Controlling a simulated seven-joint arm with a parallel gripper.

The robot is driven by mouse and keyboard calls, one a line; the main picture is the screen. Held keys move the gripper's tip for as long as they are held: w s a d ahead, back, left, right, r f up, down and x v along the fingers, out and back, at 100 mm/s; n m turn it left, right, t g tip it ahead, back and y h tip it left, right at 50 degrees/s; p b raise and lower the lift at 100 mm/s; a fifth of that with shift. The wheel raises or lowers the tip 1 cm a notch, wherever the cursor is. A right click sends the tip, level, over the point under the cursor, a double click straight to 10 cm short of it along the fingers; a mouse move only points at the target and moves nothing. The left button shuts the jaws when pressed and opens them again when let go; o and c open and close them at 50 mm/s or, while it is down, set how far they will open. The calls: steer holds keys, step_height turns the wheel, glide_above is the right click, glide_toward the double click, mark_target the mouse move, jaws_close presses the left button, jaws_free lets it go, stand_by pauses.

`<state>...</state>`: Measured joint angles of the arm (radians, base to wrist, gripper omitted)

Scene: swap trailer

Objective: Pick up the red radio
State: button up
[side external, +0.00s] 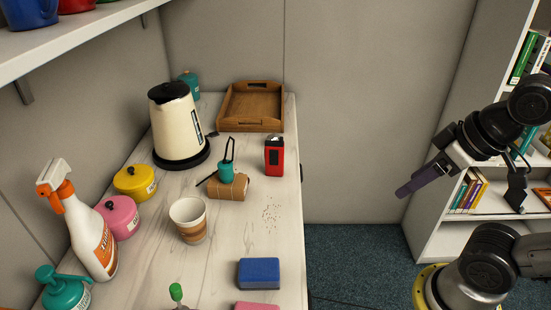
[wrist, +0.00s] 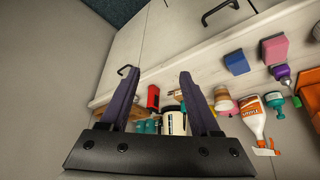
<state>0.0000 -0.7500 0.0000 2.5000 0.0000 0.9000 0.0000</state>
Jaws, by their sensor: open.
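The red radio (side external: 274,156) stands upright near the right edge of the white counter (side external: 232,262) in the side external view. It has a dark front panel and a pale top. In the wrist view the radio (wrist: 153,97) shows between my two fingers, some way off. My gripper (side external: 424,180) is off to the right of the counter, away from the radio and above the floor. In the wrist view my gripper (wrist: 157,84) has its purple fingers spread apart with nothing held between them.
A wooden tray (side external: 251,106) stands behind the radio. A cardboard piece (side external: 229,188) with a teal object on it, a kettle (side external: 178,122) and a paper cup (side external: 189,220) are to its left. A blue sponge (side external: 258,273) lies in front. A bookshelf (side external: 437,236) stands at right.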

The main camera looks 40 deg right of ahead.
steer(key=o, duration=0.5)
